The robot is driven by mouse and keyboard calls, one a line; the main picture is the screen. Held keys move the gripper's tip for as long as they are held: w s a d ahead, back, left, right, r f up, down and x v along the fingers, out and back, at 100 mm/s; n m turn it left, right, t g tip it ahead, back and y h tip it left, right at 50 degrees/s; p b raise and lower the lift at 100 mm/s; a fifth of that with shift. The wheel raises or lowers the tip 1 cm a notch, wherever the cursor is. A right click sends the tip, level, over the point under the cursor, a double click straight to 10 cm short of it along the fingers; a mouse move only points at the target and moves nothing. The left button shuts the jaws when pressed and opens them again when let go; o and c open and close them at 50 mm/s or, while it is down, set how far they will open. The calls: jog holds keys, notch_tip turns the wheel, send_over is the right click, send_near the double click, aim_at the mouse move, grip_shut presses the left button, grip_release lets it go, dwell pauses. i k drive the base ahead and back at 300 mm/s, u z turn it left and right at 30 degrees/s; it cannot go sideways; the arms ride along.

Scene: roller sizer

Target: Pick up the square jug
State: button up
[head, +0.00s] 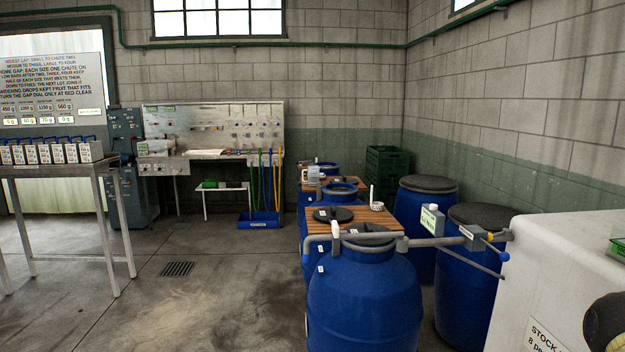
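A small white jug-like vessel (314,174) stands on a wooden board among the blue barrels, in the middle distance. It is too small to tell whether it is square. A white box-shaped container (431,220) with a green label stands upright by the grey pipe, nearer and to the right. I cannot tell for sure which of the two is the square jug. My gripper does not show in the head view.
Several blue barrels (364,307) and the grey pipe (375,241) crowd the middle right. A white stock tank (560,270) blocks the right. A metal table (55,168) stands left. The floor (210,300) at centre left is clear, with a drain grate (176,269).

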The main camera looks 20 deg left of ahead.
aim_at(314, 171)
jog(key=k, duration=0.35)
jog(key=u, duration=0.5)
jog(key=i, duration=0.4)
jog(key=u, duration=0.75)
jog(key=i, duration=1.65)
jog(key=u, duration=0.7)
jog(key=i, duration=3.75)
jog(key=z, duration=0.8)
jog(key=i, duration=1.55)
jog(key=z, duration=1.3)
jog(key=i, duration=0.85)
jog(key=z, duration=0.4)
